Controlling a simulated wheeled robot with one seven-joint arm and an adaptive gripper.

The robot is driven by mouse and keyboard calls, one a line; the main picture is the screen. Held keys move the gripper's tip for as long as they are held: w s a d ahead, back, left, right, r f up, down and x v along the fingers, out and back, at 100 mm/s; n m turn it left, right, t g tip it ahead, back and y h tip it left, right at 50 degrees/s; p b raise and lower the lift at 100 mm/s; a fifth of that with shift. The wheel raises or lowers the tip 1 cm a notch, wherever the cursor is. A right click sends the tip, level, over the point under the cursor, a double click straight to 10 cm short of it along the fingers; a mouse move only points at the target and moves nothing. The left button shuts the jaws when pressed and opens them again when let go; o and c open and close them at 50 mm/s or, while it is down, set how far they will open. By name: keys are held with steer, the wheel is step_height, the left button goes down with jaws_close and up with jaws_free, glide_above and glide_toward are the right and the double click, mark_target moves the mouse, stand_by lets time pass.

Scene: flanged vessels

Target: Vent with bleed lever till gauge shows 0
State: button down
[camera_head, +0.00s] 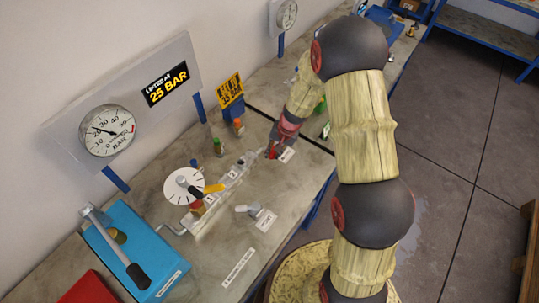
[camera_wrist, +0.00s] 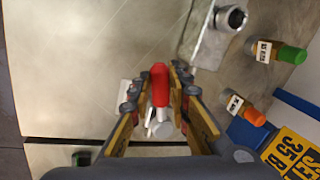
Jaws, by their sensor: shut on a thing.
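The bleed lever, a red-handled lever (camera_wrist: 160,88), stands between the fingers of my gripper (camera_wrist: 160,72) in the wrist view. My gripper is shut on its red handle. In the head view my gripper (camera_head: 277,141) is at the far end of the valve block (camera_head: 222,184), and a bit of the red lever (camera_head: 272,153) shows below it. The gauge (camera_head: 108,130) is on a grey panel at left, marked in BAR. Its needle points to the left, above zero; the exact reading is too small to tell.
A blue pump with a lever (camera_head: 130,250) is at lower left. Small bottles (camera_head: 218,147) stand behind the block.

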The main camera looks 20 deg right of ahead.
steer(key=d+n+b, duration=0.1)
steer(key=n, duration=0.1)
steer(key=s+d+n+g+b, duration=0.1)
steer(key=b, duration=0.1)
steer(key=shift+d+f+n, duration=0.2)
steer(key=shift+d+n, duration=0.15)
steer(key=shift+n, duration=0.05)
steer(key=d+n+b, duration=0.2)
steer(key=shift+s+n+g+y, duration=0.1)
steer(key=shift+n+g+y, duration=0.2)
steer(key=shift+n, duration=0.1)
steer(key=shift+w+d+r+n+g+b, duration=0.1)
steer(key=shift+w+d+n+g+b, duration=0.2)
steer(key=shift+d+n, duration=0.8)
steer(key=shift+w+d+r+n+g+b, duration=0.1)
steer(key=shift+w+d+n+g, duration=0.4)
steer(key=shift+n, duration=1)
steer(key=shift+w+d+n+g+b, duration=0.2)
steer(key=shift+d+n, duration=0.8)
steer(key=shift+n, duration=0.3)
steer(key=c, duration=1.7)
jaws_free()
steer(key=shift+o, duration=0.2)
steer(key=shift+r, duration=0.1)
